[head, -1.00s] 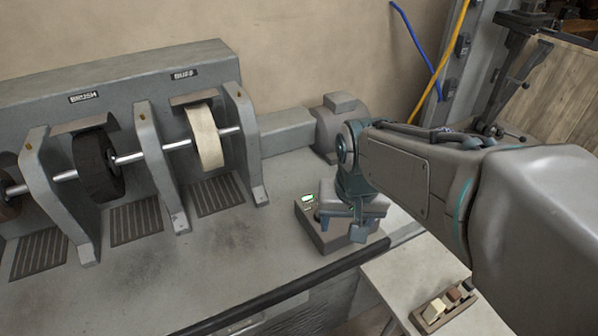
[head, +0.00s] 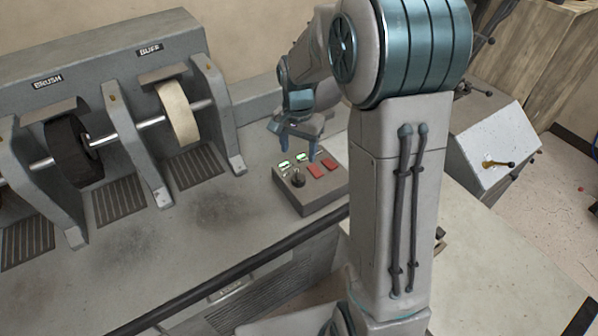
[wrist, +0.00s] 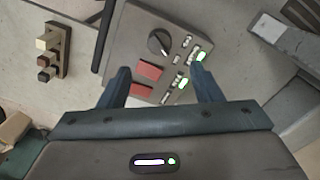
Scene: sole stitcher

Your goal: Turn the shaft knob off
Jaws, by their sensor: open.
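The control box (head: 312,207) sits on the machine bench. The shaft knob (head: 298,179) is a dark round knob on its top panel, beside two red switches (head: 322,169) and green-lit indicators (head: 292,160). In the wrist view the knob (wrist: 159,43) has a light pointer line and lies beyond my fingertips; the red switches (wrist: 147,76) lie between or near the fingers. My gripper (head: 294,136) hangs above the back of the box. My gripper (wrist: 162,70) is open and empty in the wrist view. I cannot tell whether a fingertip touches the panel.
A buff wheel (head: 178,113) and a brush wheel (head: 73,152) stand on a shaft to the left. A small block rack (wrist: 48,54) shows in the wrist view. The bench left of the box is clear.

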